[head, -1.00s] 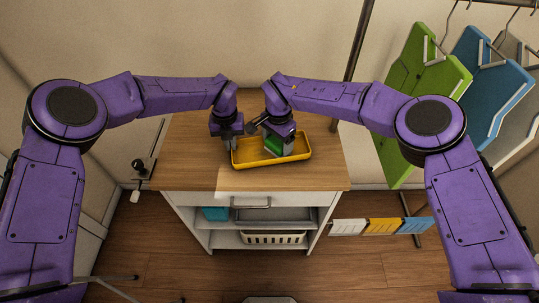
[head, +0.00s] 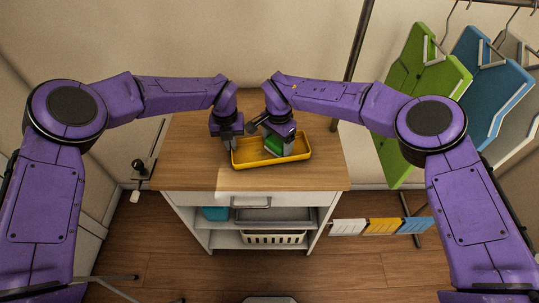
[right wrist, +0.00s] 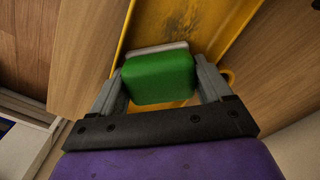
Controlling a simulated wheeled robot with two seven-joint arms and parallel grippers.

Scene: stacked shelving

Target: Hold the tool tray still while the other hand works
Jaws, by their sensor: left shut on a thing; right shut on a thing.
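The yellow tool tray (head: 240,162) lies on the wooden top of a white cabinet, and its worn inside also shows in the right wrist view (right wrist: 165,28). My left gripper (head: 230,143) is at the tray's left end, shut on its edge. My right gripper (head: 277,147) is over the middle of the tray, shut on a green block with a pale grey part (head: 273,145). In the right wrist view the green block (right wrist: 160,78) sits between the two grey fingers (right wrist: 162,85). Whether the block touches the tray floor is hard to tell.
The wooden top (head: 190,160) is clear around the tray. Below are a drawer, shelves, a teal box (head: 215,213) and a white basket (head: 272,237). At right hang green (head: 425,70) and blue (head: 490,80) panels on a rail. A clamp-like fixture (head: 138,167) is at left.

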